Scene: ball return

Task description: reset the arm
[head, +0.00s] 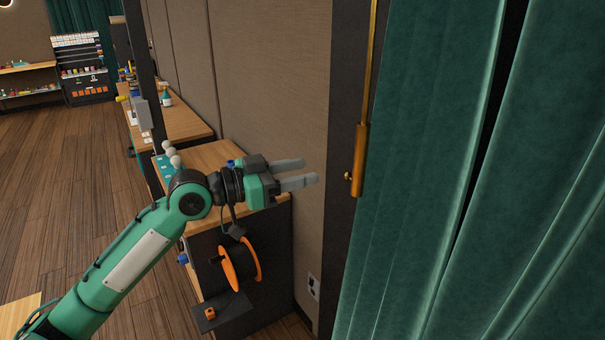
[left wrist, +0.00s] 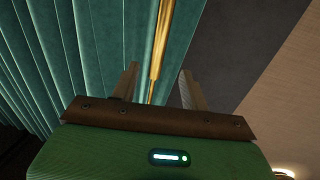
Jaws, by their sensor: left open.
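My left arm comes in from the lower left in the head view and is stretched out to the right. My left gripper (head: 302,173) is open and empty, with its two grey fingers pointing right. It also shows in the left wrist view (left wrist: 158,88), its fingers spread apart toward the curtain and a brass rod. In the head view the fingertips are left of the brass rod's thick lower end (head: 360,160); I cannot tell how far apart in depth. My right gripper is in neither view.
A green curtain (head: 430,190) fills the right side. A beige panelled wall (head: 270,80) is behind the gripper. A wooden counter (head: 215,155) stands behind the arm, with an orange-rimmed reel (head: 240,264) on its dark end. Wooden floor (head: 60,180) is open at left.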

